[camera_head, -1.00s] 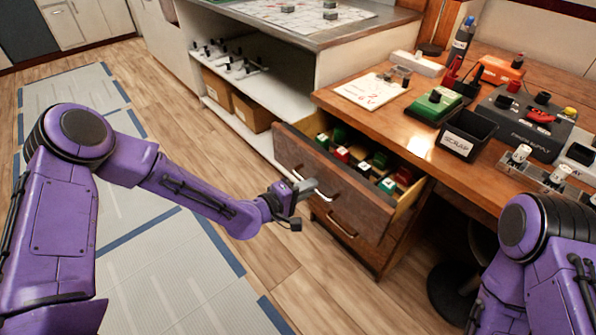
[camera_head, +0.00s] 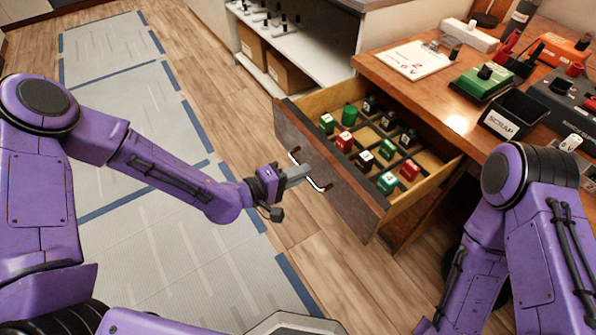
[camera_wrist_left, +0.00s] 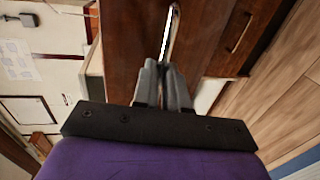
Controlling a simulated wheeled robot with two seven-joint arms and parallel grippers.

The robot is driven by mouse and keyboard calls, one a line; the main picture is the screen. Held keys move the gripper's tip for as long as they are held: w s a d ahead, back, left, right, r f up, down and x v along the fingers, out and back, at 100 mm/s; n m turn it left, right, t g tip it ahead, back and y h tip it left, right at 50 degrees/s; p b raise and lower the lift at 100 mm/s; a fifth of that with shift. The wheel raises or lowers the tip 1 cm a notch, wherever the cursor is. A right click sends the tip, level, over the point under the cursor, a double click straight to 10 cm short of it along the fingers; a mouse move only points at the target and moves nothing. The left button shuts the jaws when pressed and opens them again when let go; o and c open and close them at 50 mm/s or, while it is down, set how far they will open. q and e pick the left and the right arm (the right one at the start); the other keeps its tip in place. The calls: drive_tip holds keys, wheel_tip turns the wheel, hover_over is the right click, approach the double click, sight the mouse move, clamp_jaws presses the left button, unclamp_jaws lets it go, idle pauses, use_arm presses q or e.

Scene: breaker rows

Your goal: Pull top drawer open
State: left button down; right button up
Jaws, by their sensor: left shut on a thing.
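The top drawer (camera_head: 335,180) stands well out from the wooden desk, its dark front facing my left arm. Red, green and black small parts sit in its divided compartments. A curved metal handle (camera_head: 318,187) is on the drawer front; it also shows in the left wrist view (camera_wrist_left: 172,32). My left gripper (camera_head: 302,171) is shut on the handle, its fingertips hiding part of it. In the left wrist view the two grey fingers (camera_wrist_left: 164,75) close around the handle's end. My right arm (camera_head: 525,215) shows at the right; its gripper is not in view.
The desk top holds a green device (camera_head: 483,80), a black SCRAP bin (camera_head: 514,117), a white sheet (camera_head: 410,62) and other tools. A white shelf (camera_head: 318,52) with cardboard boxes stands behind the drawer. Floor in front of the drawer is clear.

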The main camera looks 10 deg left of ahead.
use_arm(q)
drive_tip(key=c, duration=1.2)
unclamp_jaws()
drive_tip(key=p+v, duration=0.2)
drive_tip(key=v, duration=0.8)
drive_tip(key=shift+s+a, duration=0.2)
